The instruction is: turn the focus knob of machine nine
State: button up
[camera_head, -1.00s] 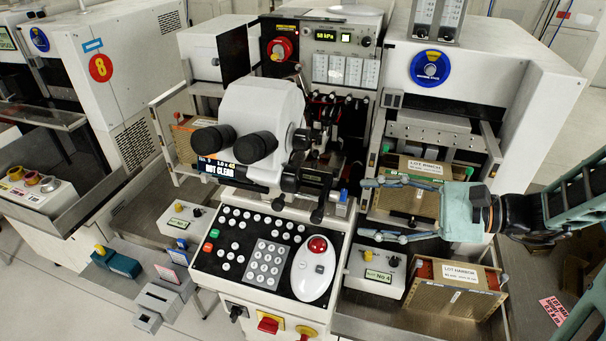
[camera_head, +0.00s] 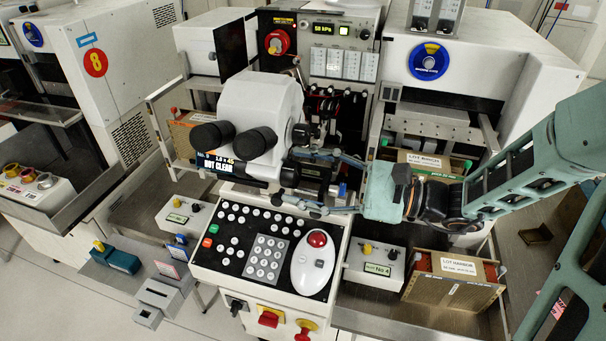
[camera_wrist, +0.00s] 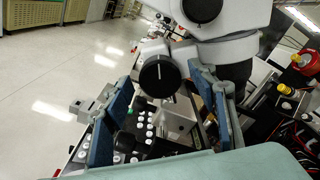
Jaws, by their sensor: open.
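Machine nine's microscope head (camera_head: 262,105) is white with two black eyepieces, above the keypad panel. The focus knob (camera_wrist: 160,76) is a round black knob with a white line on its face, pointing nearly straight up in the wrist view. My gripper (camera_head: 284,177) reaches in from the right at the microscope's lower side. In the wrist view my gripper (camera_wrist: 164,78) is open, with one blue-grey finger on each side of the knob. The fingertips look apart from the knob; exact depth is hard to tell. In the head view the fingers partly hide the knob area.
A small display (camera_head: 217,162) under the eyepieces reads "NOT CLEAR". The keypad panel (camera_head: 225,278) with a white mouse-like control (camera_head: 313,268) lies below. Lot boxes (camera_head: 455,282) stand at the right. A neighbouring machine (camera_head: 105,100) marked 8 stands at the left.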

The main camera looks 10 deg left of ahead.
jog(key=shift+a, duration=0.1)
jog(key=c, duration=1.2)
jog(key=shift+o, duration=0.2)
jog(key=shift+r+p, duration=0.1)
jog(key=shift+p, duration=0.25)
jog(key=m+p, duration=0.2)
jog(key=p, duration=0.1)
jog(key=shift+r+m, duration=0.15)
jog(key=shift+m, duration=0.25)
jog(key=m+p, duration=0.2)
jog(key=p, duration=0.1)
jog(key=shift+m, duration=0.3)
jog(key=shift+f+m+p, duration=0.2)
jog(key=shift+m+p, duration=0.4)
jog(key=shift+p, duration=0.1)
jog(key=shift+f, duration=0.1)
